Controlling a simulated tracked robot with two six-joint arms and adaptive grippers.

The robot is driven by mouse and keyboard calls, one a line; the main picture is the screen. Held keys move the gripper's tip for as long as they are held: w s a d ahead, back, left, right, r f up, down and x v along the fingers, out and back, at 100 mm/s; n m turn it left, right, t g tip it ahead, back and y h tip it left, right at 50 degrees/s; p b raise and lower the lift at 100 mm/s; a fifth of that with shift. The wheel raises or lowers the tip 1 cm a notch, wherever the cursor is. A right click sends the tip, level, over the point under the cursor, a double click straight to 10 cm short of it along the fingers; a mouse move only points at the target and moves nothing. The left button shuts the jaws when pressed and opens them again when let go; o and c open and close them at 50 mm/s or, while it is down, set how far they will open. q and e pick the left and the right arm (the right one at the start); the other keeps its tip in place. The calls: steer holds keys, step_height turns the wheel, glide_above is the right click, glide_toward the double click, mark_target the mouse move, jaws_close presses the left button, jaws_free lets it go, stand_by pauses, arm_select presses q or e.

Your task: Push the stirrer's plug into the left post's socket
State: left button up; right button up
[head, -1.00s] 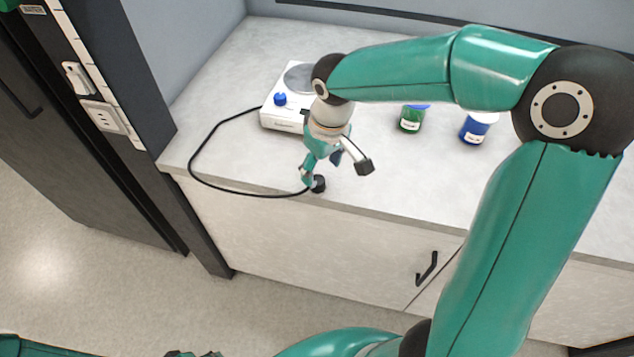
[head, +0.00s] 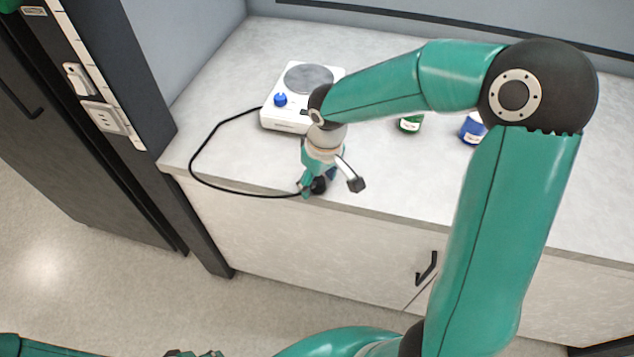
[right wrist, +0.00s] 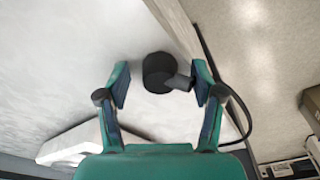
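The black plug (right wrist: 156,70) lies near the counter's front edge, with its cable running off right in the right wrist view. My right gripper (right wrist: 160,82) is open, its two fingers on either side of the plug with gaps. In the head view my right gripper (head: 318,180) points down at the counter edge, partly covering the plug. The white stirrer (head: 290,112) with a grey round plate and blue knob stands behind it. The white socket (head: 104,117) is on the dark left post (head: 130,75). Only a sliver of what looks like my left gripper (head: 192,354) shows at the bottom edge.
The black cable (head: 192,165) loops from the stirrer past the counter's left front edge. A green-labelled jar (head: 410,124) and a blue-labelled jar (head: 472,130) stand right of my gripper, partly hidden by my arm. A white switch (head: 77,78) sits above the socket. The counter's middle is clear.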

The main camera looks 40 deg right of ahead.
mark_target(318, 180)
steer(key=c, duration=1)
steer(key=shift+r, duration=0.1)
steer(key=shift+c, duration=0.2)
step_height(318, 180, up, 10)
steer(key=shift+f, duration=0.1)
